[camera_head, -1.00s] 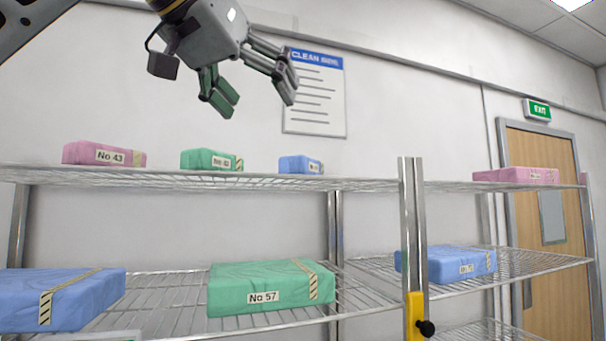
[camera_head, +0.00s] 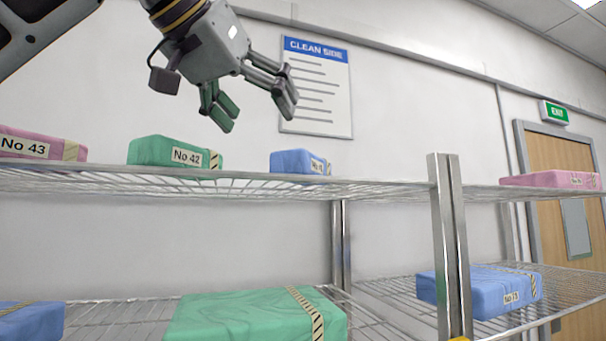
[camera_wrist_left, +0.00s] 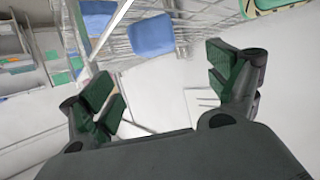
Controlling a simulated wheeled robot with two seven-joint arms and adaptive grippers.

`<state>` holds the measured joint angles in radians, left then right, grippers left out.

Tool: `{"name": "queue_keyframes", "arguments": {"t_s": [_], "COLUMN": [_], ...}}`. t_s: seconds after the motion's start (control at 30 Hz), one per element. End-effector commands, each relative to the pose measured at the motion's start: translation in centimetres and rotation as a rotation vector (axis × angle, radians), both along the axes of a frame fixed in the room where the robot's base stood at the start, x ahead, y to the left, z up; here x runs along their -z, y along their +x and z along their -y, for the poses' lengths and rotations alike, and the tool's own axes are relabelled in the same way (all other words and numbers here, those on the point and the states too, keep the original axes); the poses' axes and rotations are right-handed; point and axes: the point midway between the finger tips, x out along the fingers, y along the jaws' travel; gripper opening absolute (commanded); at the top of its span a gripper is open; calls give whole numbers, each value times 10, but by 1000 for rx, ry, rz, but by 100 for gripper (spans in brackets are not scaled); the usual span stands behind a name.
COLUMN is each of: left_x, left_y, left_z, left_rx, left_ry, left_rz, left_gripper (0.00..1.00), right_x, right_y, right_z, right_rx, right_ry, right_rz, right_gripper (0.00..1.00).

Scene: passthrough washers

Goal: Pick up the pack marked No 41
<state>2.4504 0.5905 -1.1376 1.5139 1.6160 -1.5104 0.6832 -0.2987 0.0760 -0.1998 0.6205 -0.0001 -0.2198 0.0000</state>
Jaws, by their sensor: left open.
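A small blue pack (camera_head: 298,162) sits on the top wire shelf, right of the green pack. Its label is turned aside and too small to read surely; no other label in view clearly reads No 41. My left gripper (camera_head: 256,112) is open and empty, above the top shelf and up-left of the blue pack, apart from it. In the left wrist view the open fingers (camera_wrist_left: 163,80) have nothing between them, and a blue pack (camera_wrist_left: 151,36) lies on a wire shelf beyond them. My right gripper is out of view.
The top shelf (camera_head: 390,188) also holds pink No 43 (camera_head: 30,147), green No 42 (camera_head: 168,152) and a pink pack (camera_head: 552,179) right of the metal post (camera_head: 450,240). Larger packs, green (camera_head: 250,318) and blue (camera_head: 490,290), lie below. The wall behind has a sign (camera_head: 318,85).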

Motion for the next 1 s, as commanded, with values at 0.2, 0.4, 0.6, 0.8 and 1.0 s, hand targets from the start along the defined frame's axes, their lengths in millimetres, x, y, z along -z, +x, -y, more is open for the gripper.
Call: {"name": "queue_keyframes", "arguments": {"t_s": [0.2,0.4,0.6,0.8,1.0], "left_x": [0,0,4,13,23], "left_y": [0,1,10,30,51], "left_z": [0,0,5,16,27], "left_rx": [0,0,-1,-1,-1], "left_ry": [0,0,1,1,1], "left_rz": [0,0,-1,-1,-1], "left_gripper": [89,89,89,89,89], "right_x": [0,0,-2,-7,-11], "right_y": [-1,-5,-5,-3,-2], "right_z": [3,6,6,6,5], "right_rx": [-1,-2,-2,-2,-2], "right_ry": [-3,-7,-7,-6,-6], "right_rz": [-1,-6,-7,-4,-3], "right_gripper": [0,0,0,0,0]}}
